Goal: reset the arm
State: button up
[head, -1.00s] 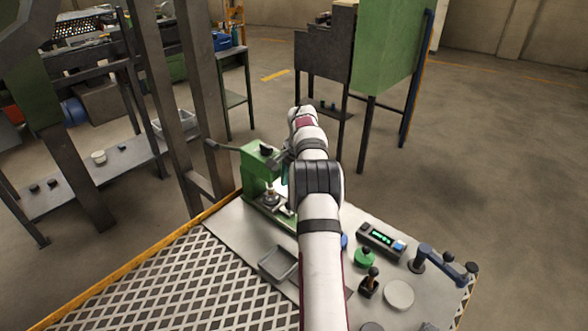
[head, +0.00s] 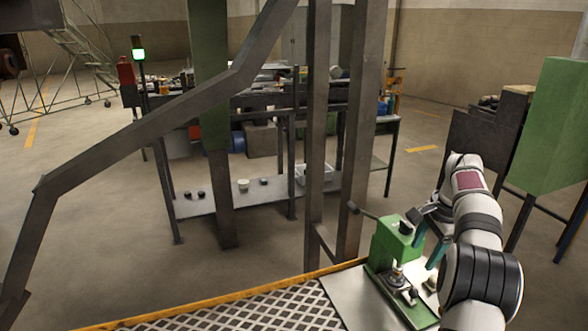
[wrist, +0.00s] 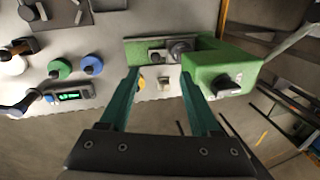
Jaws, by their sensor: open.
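My gripper (wrist: 160,100) shows in the wrist view with its two teal fingers spread wide apart and nothing between them. It hangs over the edge of the grey worktable (wrist: 105,25), near a green bench press (wrist: 215,70). In the head view my arm reaches in from the lower right, and my gripper (head: 431,240) is beside the green press (head: 392,243), partly hidden by the arm. A small metal piece (head: 398,272) stands upright on the press base.
In the wrist view a green knob (wrist: 60,68), a blue knob (wrist: 92,65) and a display box (wrist: 70,96) sit left of my gripper. Steel posts (head: 318,130) rise behind the press. A green cabinet (head: 550,125) stands at right. Open floor lies at left.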

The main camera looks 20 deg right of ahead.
jog(key=a+r+n, duration=0.2)
jog(key=a+r, duration=0.1)
jog(key=a, duration=0.5)
jog(key=a+r+n, duration=0.2)
jog(key=a, duration=0.6)
jog(key=s+a+r+n+g+y, duration=0.1)
jog(key=s+a+n, duration=0.1)
jog(key=s+a, duration=0.45)
jog(key=s+a+n+y, duration=0.1)
jog(key=s+a+n, duration=0.25)
jog(key=a, duration=0.55)
jog(key=s+a+f+n, duration=0.2)
jog(key=s+a+f, duration=0.1)
jog(key=s, duration=0.5)
jog(key=s+a+f+n+g, duration=0.1)
jog(key=s+a+f+n, duration=0.1)
jog(key=s+a, duration=0.4)
jog(key=s+f, duration=0.1)
jog(key=s, duration=0.2)
jog(key=shift+s+a+f, duration=0.2)
